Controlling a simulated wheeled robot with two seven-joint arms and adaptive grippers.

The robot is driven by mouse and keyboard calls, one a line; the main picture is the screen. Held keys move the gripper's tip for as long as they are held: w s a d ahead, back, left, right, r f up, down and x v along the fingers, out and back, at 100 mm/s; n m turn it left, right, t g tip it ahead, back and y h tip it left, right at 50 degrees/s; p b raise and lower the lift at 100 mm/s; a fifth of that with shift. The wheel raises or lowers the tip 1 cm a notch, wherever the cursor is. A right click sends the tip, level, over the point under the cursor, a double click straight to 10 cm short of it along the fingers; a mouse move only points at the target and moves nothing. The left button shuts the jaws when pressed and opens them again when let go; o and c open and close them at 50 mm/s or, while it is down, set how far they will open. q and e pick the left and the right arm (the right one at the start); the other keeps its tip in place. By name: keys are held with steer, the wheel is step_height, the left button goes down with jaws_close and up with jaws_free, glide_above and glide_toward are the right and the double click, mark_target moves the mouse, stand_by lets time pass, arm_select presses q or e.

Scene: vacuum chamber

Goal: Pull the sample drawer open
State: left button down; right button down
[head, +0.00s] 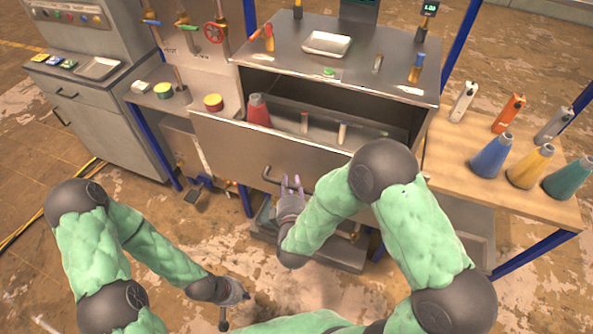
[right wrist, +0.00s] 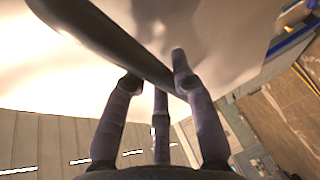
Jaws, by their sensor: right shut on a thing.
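The sample drawer (head: 233,143) is a wide metal drawer in the steel cabinet. It stands open, its front panel out from the body. Inside are a red cone-shaped bottle (head: 258,110) and a few small upright pieces. My right gripper (head: 292,182) is at the drawer's dark bar handle (head: 268,175). In the right wrist view the handle (right wrist: 115,42) runs across between the purple-grey fingers (right wrist: 160,85), which are shut on it. My left gripper (head: 235,303) hangs low near the floor, away from the drawer, its fingers apart and empty.
The cabinet top (head: 290,60) carries a tray (head: 326,43) and small items. On the right, a wooden table (head: 440,150) holds several coloured cone bottles and handheld tools. On the left stand a control cabinet (head: 90,110) and a red valve wheel (head: 214,32). Cables lie on the floor at left.

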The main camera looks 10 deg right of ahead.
steer(key=shift+s+a+f, duration=0.1)
steer(key=shift+s+a, duration=0.25)
steer(key=shift+s, duration=0.2)
steer(key=shift+s+a, duration=0.35)
steer(key=shift+s, duration=0.2)
steer(key=c, duration=1)
jaws_free()
steer(key=shift+s, duration=0.1)
steer(key=v, duration=1.2)
